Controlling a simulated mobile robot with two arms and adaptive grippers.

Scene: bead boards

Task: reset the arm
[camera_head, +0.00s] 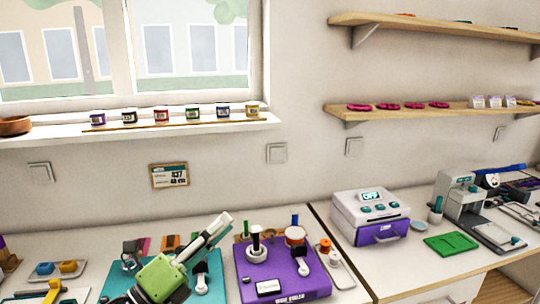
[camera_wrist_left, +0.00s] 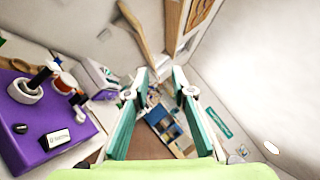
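My left gripper (camera_head: 218,228) has a light green body and shows at the bottom middle of the head view. Its fingers point up and to the right, above the teal and purple boards. In the left wrist view the two teal fingers of this gripper (camera_wrist_left: 160,94) stand apart with nothing held between them. It is open and empty. My right gripper is in neither view.
A purple board (camera_head: 290,282) with posts lies right of the gripper, and a teal board (camera_head: 208,284) lies under it. A white and purple machine (camera_head: 369,216) and a green tray (camera_head: 451,244) stand farther right. Several jars line the windowsill (camera_head: 60,129).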

